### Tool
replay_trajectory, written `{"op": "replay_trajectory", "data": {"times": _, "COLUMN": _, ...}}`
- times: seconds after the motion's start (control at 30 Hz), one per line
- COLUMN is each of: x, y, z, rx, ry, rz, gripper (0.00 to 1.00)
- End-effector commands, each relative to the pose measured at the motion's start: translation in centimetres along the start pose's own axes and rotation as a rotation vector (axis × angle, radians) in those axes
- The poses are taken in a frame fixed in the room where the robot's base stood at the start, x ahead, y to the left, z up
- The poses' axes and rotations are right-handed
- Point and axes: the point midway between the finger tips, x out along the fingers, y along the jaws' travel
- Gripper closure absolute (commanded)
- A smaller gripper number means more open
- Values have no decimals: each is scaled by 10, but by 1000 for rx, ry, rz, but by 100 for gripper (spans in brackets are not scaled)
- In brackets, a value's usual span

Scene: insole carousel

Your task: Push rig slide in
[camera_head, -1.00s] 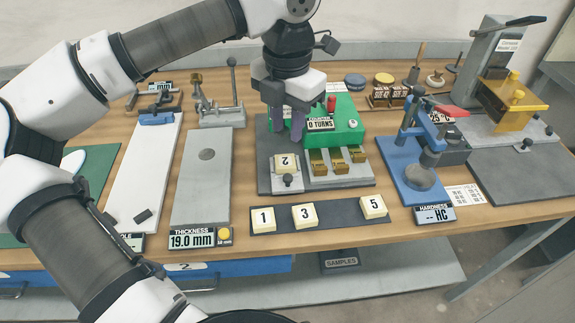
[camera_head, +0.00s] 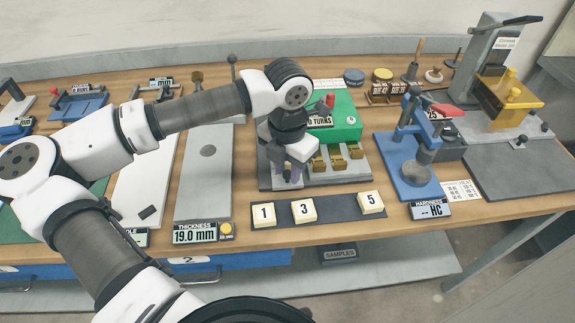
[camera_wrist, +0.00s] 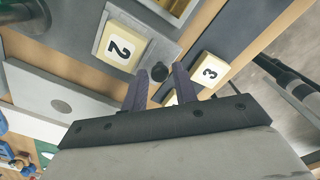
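The rig (camera_head: 348,119) is a green machine on a grey base, with a turns display partly covered by my arm. Its slide is hidden behind my gripper in the head view. In the wrist view, the grey slide plate (camera_wrist: 157,40) carries a cream block marked 2 (camera_wrist: 119,47). The slide's dark round knob (camera_wrist: 159,73) sticks out at its front edge. My gripper (camera_head: 287,175) is low at the rig's front left. In the wrist view its purple fingers (camera_wrist: 160,75) are apart, with the knob in the gap near their tips; contact cannot be told.
A dark strip (camera_head: 337,208) in front of the rig holds cream blocks 1 (camera_head: 264,214), 3 (camera_head: 304,210) and 5 (camera_head: 371,203). Brass clamps (camera_head: 337,161) stand right of my gripper. A thickness gauge (camera_head: 203,180) is left, a blue hardness tester (camera_head: 412,175) right.

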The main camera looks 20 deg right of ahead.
Motion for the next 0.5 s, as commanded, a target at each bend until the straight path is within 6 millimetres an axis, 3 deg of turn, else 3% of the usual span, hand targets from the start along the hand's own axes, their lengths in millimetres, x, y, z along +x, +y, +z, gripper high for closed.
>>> {"op": "replay_trajectory", "data": {"times": 0.07, "x": 0, "y": 0, "z": 0, "rx": 0, "ry": 0, "rz": 0, "gripper": 72}}
{"op": "replay_trajectory", "data": {"times": 0.3, "x": 0, "y": 0, "z": 0, "rx": 0, "ry": 0, "rz": 0, "gripper": 100}}
{"op": "replay_trajectory", "data": {"times": 0.5, "x": 0, "y": 0, "z": 0, "rx": 0, "ry": 0, "rz": 0, "gripper": 100}}
